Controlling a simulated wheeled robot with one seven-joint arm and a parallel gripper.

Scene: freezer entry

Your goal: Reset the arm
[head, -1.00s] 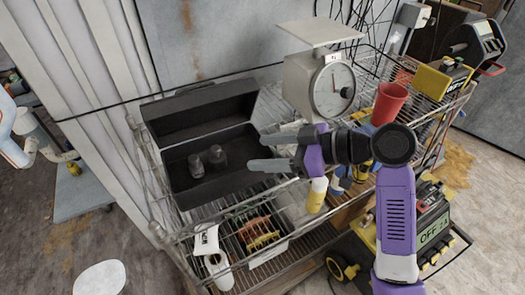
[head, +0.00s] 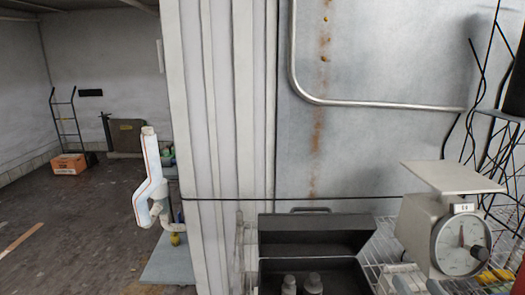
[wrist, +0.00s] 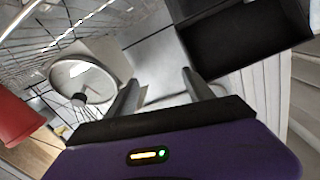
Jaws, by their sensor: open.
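My gripper (wrist: 160,95) shows in the wrist view with its two grey fingers spread apart and nothing between them. My arm and gripper are out of the head view. The wrist view looks past the fingers at the white scale (wrist: 85,80) on the left and the dark open box (wrist: 235,35) at the upper right. The fingers are apart from both, as far as I can see.
In the head view, the black open toolbox (head: 315,240) holds two small jars (head: 300,285) at the bottom edge. The dial scale (head: 450,225) stands to its right on a wire shelf. A red cup (wrist: 15,120) shows at the wrist view's left. A hand truck (head: 65,125) stands far left.

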